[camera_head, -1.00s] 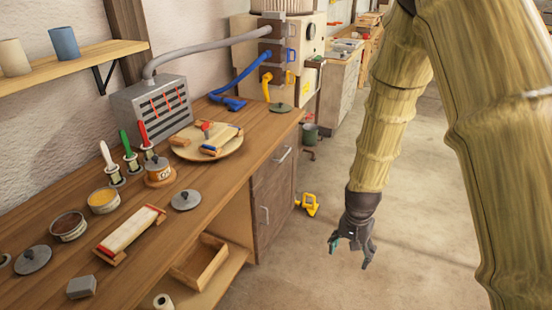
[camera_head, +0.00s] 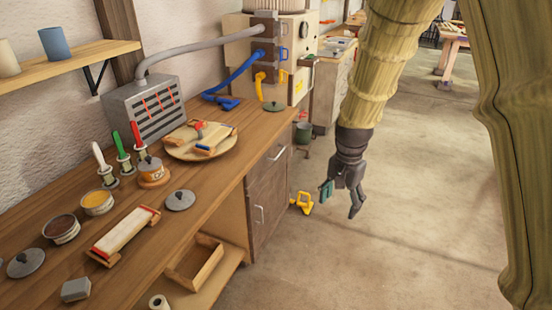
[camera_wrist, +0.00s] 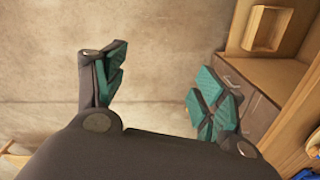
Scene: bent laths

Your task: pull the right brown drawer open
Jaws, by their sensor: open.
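The brown drawer (camera_head: 266,166) is the upper front of the cabinet under the right end of the wooden bench, with a light metal bar handle (camera_head: 277,153). It looks shut. Below it is a brown door (camera_head: 268,206) with an upright handle (camera_head: 259,214). My gripper (camera_head: 342,200) hangs to the right of the cabinet over open floor, apart from the drawer and its handle. Its teal-padded fingers are spread and empty, also in the wrist view (camera_wrist: 160,85). There the brown cabinet (camera_wrist: 272,78) shows at the right, partly hidden by a finger.
A yellow object (camera_head: 301,203) lies on the floor by the cabinet. An open wooden box (camera_head: 196,262) sits on the low shelf. The floor (camera_head: 430,200) to the right is clear.

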